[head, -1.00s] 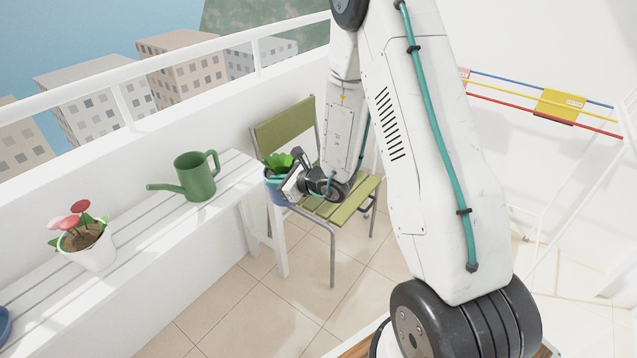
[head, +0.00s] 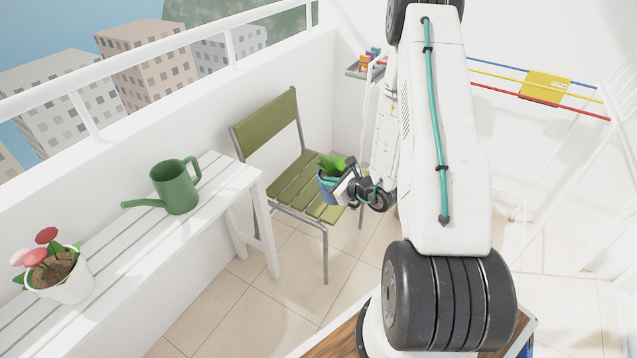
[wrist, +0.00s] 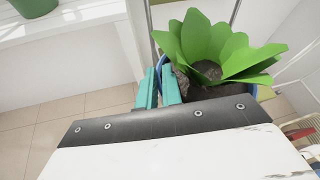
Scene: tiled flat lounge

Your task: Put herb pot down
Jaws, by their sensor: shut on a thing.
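The herb pot (head: 327,188) is blue with green leaves and is held in my gripper (head: 342,186), in front of the green slatted chair (head: 268,168) in the head view. In the wrist view, dark soil and broad green leaves (wrist: 215,45) show. The teal fingers of my gripper (wrist: 160,87) are shut at the left side of the pot, on its rim. Most of the pot's wall is hidden by the gripper body in the wrist view. I cannot tell how high the pot is above the chair seat.
A white slatted bench (head: 135,243) at the left bears a green watering can (head: 176,187) and a white flowerpot (head: 62,277). A small grey shelf (head: 364,71) is at the back. Tiled floor before the chair is clear.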

